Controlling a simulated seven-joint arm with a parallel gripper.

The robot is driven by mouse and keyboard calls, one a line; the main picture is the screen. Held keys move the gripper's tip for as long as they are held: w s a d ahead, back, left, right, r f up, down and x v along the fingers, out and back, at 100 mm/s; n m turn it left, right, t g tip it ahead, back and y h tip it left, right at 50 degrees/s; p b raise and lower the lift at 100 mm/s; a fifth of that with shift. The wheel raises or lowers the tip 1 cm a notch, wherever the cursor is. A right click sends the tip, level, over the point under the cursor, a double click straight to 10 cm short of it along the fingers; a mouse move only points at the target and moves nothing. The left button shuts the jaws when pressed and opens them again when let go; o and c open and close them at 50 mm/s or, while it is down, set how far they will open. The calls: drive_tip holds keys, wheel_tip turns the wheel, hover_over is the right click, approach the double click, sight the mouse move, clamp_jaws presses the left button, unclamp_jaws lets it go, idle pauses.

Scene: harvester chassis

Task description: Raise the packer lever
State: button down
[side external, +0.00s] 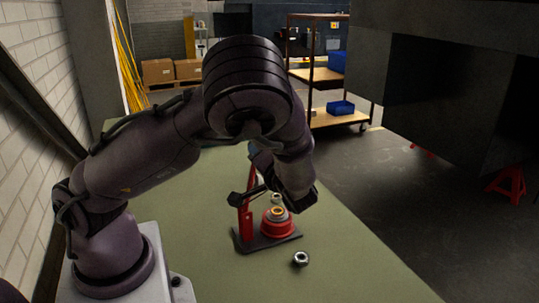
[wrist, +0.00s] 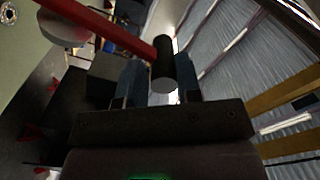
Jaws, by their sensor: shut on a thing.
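The packer stands on the green table with a dark base plate (side external: 265,241), a red upright (side external: 246,222) and a red round cup (side external: 277,224) with a brass-coloured ring. Its red lever (side external: 252,174) points steeply up toward my gripper; in the wrist view the red lever bar (wrist: 105,25) ends in a black cylindrical handle (wrist: 163,68). My gripper (wrist: 159,80) has its blue-grey fingers on both sides of this handle and is shut on it. In the side view my arm partly hides the fingers and the handle.
The green table (side external: 200,270) is otherwise mostly clear. A large dark chassis (side external: 450,95) hangs at the right; a shelf cart (side external: 335,118) stands behind.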

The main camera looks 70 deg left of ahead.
drive_tip(key=shift+s, duration=0.35)
drive_tip(key=c, duration=1)
unclamp_jaws()
drive_tip(key=shift+d, duration=0.1)
drive_tip(key=shift+o, duration=0.2)
drive_tip(key=shift+w, duration=0.1)
drive_tip(key=shift+d, duration=0.1)
drive_tip(key=d, duration=1.2)
drive_tip(key=shift+d, duration=0.35)
